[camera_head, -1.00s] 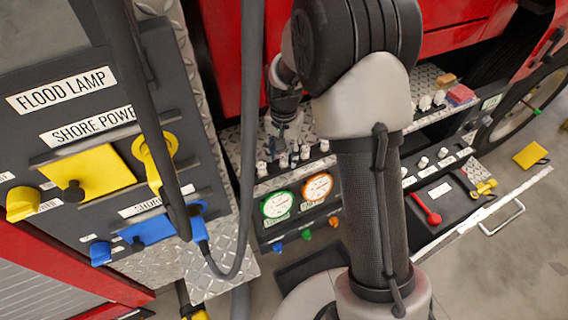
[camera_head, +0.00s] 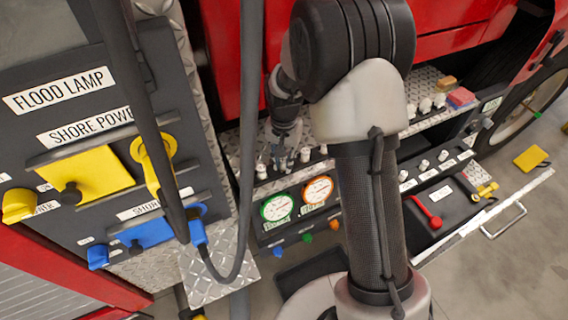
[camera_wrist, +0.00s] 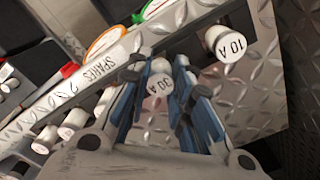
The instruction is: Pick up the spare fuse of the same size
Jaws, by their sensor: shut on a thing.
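My gripper (camera_wrist: 160,72) is shut on a white-capped fuse (camera_wrist: 158,84) in the wrist view. The cap's print looks like 30 A, but its first digit is not sharp. The blue-lined fingers stand on both sides of the cap and the fuse's lower part is hidden. In the camera head view my gripper (camera_head: 283,138) is low among the white fuses on the ledge. A 10 A fuse (camera_wrist: 230,44) stands apart to the right in the wrist view. A strip marked SPARES (camera_wrist: 98,70) runs at the left.
Several more white fuses (camera_wrist: 75,122) stand at lower left in the wrist view. Two round gauges (camera_head: 278,207) sit below the ledge in the camera head view. A dark hose (camera_head: 248,130) hangs left of my gripper.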

